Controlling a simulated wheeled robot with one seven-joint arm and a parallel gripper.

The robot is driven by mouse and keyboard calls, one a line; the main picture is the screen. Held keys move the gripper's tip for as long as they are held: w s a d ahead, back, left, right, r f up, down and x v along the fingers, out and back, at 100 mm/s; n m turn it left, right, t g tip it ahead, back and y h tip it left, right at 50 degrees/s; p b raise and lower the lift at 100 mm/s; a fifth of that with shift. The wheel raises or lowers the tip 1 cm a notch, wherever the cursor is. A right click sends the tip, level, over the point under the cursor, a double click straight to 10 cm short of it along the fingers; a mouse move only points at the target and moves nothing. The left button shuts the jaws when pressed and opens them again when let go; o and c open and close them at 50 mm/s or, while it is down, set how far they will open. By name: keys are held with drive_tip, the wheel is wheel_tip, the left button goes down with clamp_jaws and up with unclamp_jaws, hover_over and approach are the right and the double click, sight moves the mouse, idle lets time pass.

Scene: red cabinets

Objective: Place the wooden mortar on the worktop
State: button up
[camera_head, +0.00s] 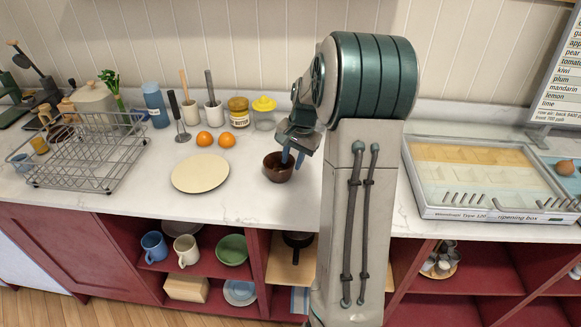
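The wooden mortar (272,172) is a small dark brown bowl, upright, at the worktop (245,202) just right of a cream plate. I cannot tell whether its base touches the surface. My gripper (292,157) points down at the mortar's right side, with one finger over its opening and the other near its right rim. The fingers are small here, so I cannot tell whether they are closed on the rim. My arm stands in front of the worktop to the right of the mortar and hides part of it.
The cream plate (200,173) lies left of the mortar, with two oranges (205,139) behind it. A wire dish rack (82,160) stands further left. Jars and two white pots with handles line the wall. A large opening box (480,180) is on the right. Open shelves with dishes are below.

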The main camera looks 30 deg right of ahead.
wheel_tip(320, 180, up, 7)
drive_tip(key=s, duration=0.1)
drive_tip(key=s+a+r+n+h, duration=0.1)
drive_tip(key=s+a+r+n, duration=0.35)
drive_tip(key=s+a, duration=0.55)
drive_tip(key=s+a+f+n+t, duration=0.1)
drive_tip(key=s+a+f+n, duration=0.3)
drive_tip(key=s+a+n, duration=0.3)
drive_tip(key=s+a, duration=0.2)
drive_tip(key=s, duration=0.3)
drive_tip(key=shift+s+f, duration=0.15)
drive_tip(key=shift+s, duration=0.2)
drive_tip(key=shift+d, duration=0.1)
